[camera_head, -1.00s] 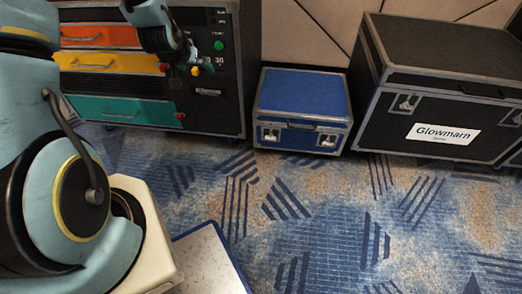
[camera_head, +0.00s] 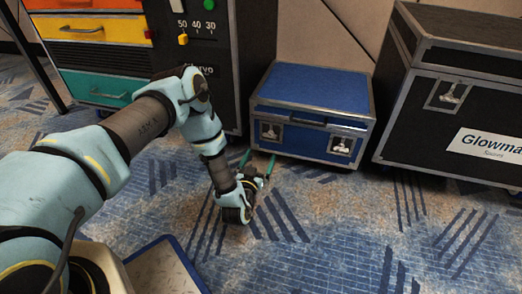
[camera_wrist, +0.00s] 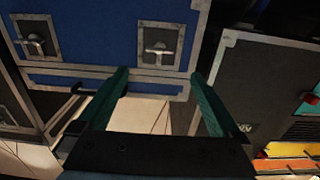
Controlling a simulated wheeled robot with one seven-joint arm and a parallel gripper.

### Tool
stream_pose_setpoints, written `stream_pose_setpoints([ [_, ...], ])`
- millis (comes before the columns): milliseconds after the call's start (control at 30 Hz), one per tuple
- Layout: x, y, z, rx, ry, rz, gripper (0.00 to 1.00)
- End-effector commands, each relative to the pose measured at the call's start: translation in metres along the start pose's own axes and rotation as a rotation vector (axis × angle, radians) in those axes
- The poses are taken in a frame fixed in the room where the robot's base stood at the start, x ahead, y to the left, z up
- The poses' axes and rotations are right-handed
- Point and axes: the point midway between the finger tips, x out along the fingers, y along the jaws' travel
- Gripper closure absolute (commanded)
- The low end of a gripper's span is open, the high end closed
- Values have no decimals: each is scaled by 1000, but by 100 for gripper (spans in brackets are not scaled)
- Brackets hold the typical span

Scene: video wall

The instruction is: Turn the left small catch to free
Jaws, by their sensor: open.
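The blue case (camera_head: 315,92) stands on the carpet with a metal catch at each end of its front. The left small catch (camera_head: 270,131) is on a silver plate; the right catch (camera_head: 342,145) matches it. My gripper (camera_head: 258,162) is open and empty, low in front of the left catch and apart from it. The wrist view is upside down: there the left catch (camera_wrist: 159,47) lies just beyond and between the spread green fingers (camera_wrist: 160,76), and the right catch (camera_wrist: 34,43) is at the far left. Both catches are fully visible there.
A drawer cabinet (camera_head: 95,58) with a slider panel stands close to the left of the blue case. A big black case (camera_head: 440,110) with its own catch stands to the right. The patterned carpet (camera_head: 330,230) in front is clear.

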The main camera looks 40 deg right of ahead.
Motion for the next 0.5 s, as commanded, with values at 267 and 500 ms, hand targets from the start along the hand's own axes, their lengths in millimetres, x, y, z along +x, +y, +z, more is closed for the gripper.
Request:
stream_pose_setpoints([
  [267, 19, 3, 7, 0, 19, -3, 0],
  [500, 65, 3, 7, 0, 18, -3, 0],
])
